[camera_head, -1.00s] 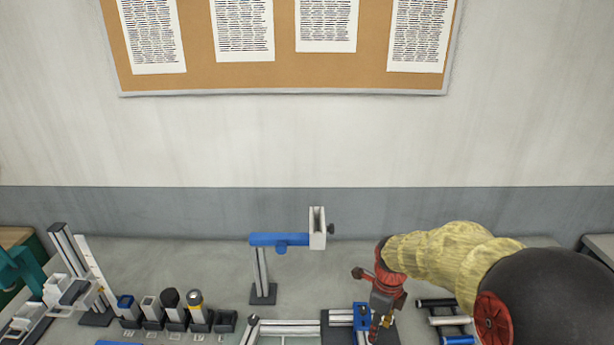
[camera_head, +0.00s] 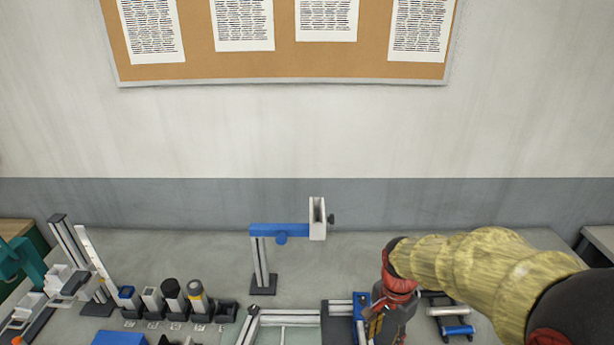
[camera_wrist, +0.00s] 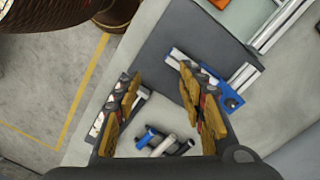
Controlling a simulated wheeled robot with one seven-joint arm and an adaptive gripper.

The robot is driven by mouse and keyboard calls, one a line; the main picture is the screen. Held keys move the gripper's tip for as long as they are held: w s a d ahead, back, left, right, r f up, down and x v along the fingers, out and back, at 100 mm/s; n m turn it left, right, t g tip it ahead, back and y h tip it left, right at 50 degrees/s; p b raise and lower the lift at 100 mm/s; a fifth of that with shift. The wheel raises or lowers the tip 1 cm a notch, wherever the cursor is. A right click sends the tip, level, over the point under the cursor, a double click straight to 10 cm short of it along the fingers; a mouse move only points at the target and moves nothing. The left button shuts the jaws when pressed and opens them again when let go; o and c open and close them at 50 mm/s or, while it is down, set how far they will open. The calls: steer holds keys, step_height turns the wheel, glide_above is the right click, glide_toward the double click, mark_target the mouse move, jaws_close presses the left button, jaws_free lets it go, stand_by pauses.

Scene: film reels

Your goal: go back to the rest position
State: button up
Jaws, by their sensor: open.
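My gripper (camera_wrist: 160,105) is open in the wrist view, its two brown-padded fingers apart with nothing between them. It hangs over the right part of the grey bench (camera_head: 215,265). In the head view my gripper (camera_head: 380,315) is seen from behind, partly cut by the lower edge, beside a blue and silver rail fixture (camera_head: 358,318). The same fixture shows in the wrist view (camera_wrist: 228,98). Silver, blue and black rollers (camera_wrist: 165,143) lie beyond the fingers, apart from them.
A blue and silver stand (camera_head: 280,231) rises mid-bench. A row of small black holders (camera_head: 174,308) with cylinders and boxes stands to the left. A tall slanted rail rack (camera_head: 75,250) is farther left. A dark mat (camera_wrist: 185,50) lies below my gripper.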

steer(key=s+r+n+t+b, duration=0.6)
steer(key=s+r+n+b, duration=0.2)
steer(key=s, duration=0.6)
step_height(320, 180, up, 3)
steer(key=n, duration=0.2)
steer(key=shift+s+n, duration=0.3)
steer(key=shift+s, duration=0.05)
